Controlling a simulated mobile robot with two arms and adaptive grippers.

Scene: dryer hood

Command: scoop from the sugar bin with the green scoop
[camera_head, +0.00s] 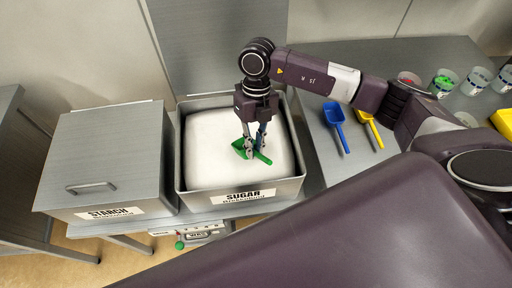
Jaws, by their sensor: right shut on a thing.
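The sugar bin (289,188) stands open in the middle, with a SUGAR label on its front and white sugar (208,135) filling it. My right gripper (254,150) points down over the sugar, right of the bin's centre. It is shut on the green scoop (240,145). The scoop lies at the sugar's surface or just above it; I cannot tell if it touches. The gripper's fingers hide part of the scoop. My left gripper is not in view.
A closed starch bin (115,150) with a handle stands left of the sugar bin. On the right counter lie a blue scoop (334,114) and a yellow scoop (367,121). Several cups, one a green-filled cup (443,83), stand at the far right. A raised lid (215,40) stands behind the sugar bin.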

